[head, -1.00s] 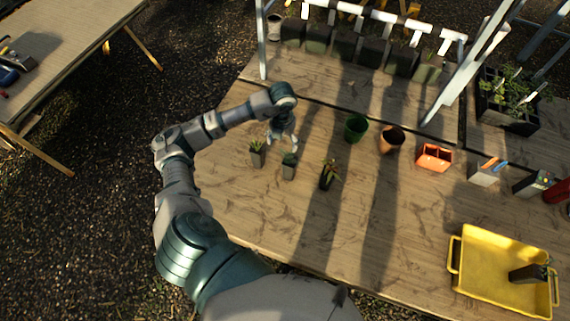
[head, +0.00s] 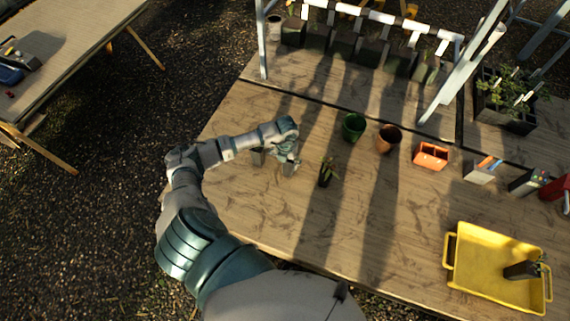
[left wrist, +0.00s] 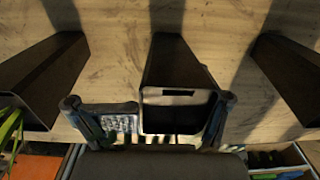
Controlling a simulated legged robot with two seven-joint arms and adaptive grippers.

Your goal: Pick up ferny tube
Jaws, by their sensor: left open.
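Three dark square plant tubes stand in a row on the wooden bench. The left tube (head: 257,158) is partly behind my arm. The middle tube (head: 287,170) is under my left gripper (head: 291,160), which hides its plant. The right tube (head: 325,180) shows long, thin green leaves. I cannot tell surely which is the ferny tube. In the left wrist view, my open left gripper (left wrist: 157,118) has its fingers on either side of the middle tube (left wrist: 176,62), near its mouth. The other two tubes (left wrist: 42,80) (left wrist: 290,75) flank it, apart from the fingers. My right gripper is out of view.
A yellow tray (head: 455,285) holding one dark tube (head: 522,270) stands at the front right. A green pot (head: 353,127), a brown pot (head: 389,138) and an orange container (head: 431,155) stand right of the tubes. The bench front is clear.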

